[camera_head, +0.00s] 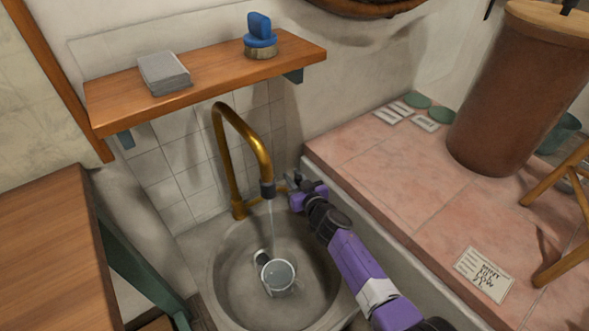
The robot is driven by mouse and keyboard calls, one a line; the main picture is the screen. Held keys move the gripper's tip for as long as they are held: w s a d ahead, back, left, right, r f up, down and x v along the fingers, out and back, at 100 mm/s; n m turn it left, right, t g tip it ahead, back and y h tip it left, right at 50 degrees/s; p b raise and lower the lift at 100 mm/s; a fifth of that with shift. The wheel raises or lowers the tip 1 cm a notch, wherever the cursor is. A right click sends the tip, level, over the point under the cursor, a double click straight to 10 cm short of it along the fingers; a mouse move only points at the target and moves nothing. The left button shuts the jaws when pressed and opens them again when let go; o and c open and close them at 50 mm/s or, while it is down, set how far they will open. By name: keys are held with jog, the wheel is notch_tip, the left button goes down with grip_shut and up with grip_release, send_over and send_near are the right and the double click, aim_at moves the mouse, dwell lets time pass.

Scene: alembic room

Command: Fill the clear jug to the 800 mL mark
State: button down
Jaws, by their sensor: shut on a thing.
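The clear jug (277,276) stands in the round grey sink basin (220,283), under the spout of the brass tap (238,124). A thin stream of water (271,224) runs from the dark nozzle down into the jug. The jug is seen from above; its marks and exact water level are too small to read. My gripper (290,188), on the purple arm, is shut on the tap handle just right of the nozzle. The fingers largely hide the handle.
A wooden shelf (215,75) above the sink holds a grey stack (164,73) and a blue-topped brush (260,38). A pink tiled counter (388,170) with a large brown vessel (513,100) and a written card (484,274) lies right. A wooden table (45,255) stands left.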

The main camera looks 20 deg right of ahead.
jog(key=shift+w+f+g+p, duration=0.2)
jog(key=shift+g+p, duration=0.4)
jog(key=shift+p, duration=0.6)
jog(key=c, duration=1.2)
grip_release()
jog(key=shift+a, duration=0.1)
jog(key=shift+c, duration=0.2)
jog(key=shift+r, duration=0.15)
